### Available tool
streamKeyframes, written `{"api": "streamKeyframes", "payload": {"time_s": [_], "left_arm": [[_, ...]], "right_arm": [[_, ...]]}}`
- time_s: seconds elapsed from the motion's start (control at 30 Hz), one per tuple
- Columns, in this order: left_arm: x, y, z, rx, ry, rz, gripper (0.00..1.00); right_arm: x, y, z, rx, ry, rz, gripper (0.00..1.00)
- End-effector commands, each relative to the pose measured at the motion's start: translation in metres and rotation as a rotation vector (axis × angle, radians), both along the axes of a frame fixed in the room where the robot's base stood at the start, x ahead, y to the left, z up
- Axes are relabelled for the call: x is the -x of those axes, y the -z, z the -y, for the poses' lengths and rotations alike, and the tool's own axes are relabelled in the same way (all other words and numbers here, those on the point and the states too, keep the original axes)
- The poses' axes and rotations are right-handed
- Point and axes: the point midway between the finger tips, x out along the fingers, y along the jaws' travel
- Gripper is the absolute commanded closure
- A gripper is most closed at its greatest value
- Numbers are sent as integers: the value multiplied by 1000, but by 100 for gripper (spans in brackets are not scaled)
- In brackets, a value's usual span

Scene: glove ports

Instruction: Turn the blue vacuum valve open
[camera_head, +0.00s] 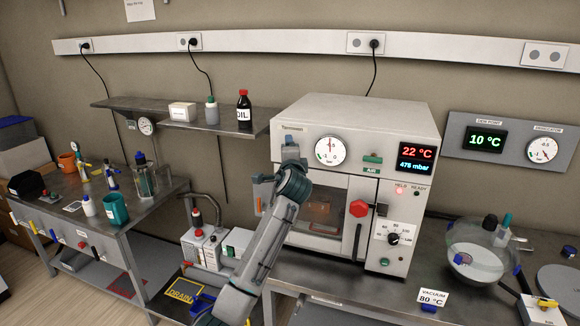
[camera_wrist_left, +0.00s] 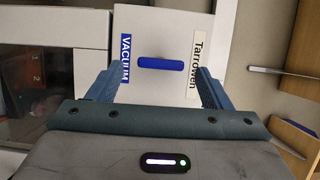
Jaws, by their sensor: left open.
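The blue vacuum valve handle (camera_wrist_left: 164,63) is a short bar on the white oven front. In the left wrist view it lies between the blue VACUUM label (camera_wrist_left: 125,60) and the Tarrowen label (camera_wrist_left: 195,62), crosswise to their lettering. My left gripper (camera_wrist_left: 156,76) is open, one finger beyond each end of the bar, with nothing between them; contact is not visible. In the head view my left gripper (camera_head: 288,150) is at the left part of the oven front (camera_head: 350,110) and hides the valve. My right gripper is not in view.
The oven has a red knob (camera_head: 359,208), a green AIR handle (camera_head: 372,158) and a round dial gauge (camera_head: 330,150). A shelf (camera_head: 180,122) with bottles is at left. A glass bowl (camera_head: 470,262) stands on the right bench. A grey side bench (camera_head: 140,215) holds several small items.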

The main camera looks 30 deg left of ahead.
Motion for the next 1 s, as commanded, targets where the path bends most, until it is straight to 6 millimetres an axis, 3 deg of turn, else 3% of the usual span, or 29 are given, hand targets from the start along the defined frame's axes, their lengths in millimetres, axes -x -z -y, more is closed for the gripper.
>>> {"api": "streamKeyframes", "payload": {"time_s": [0.2, 0.4, 1.0], "left_arm": [[35, 4, 26, 2, 2, 3, 27], [57, 2, 41, 1, 1, 2, 27], [62, 0, 45, 0, 0, 0, 27]], "right_arm": [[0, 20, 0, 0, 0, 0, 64], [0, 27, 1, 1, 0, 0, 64], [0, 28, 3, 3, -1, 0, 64]]}}
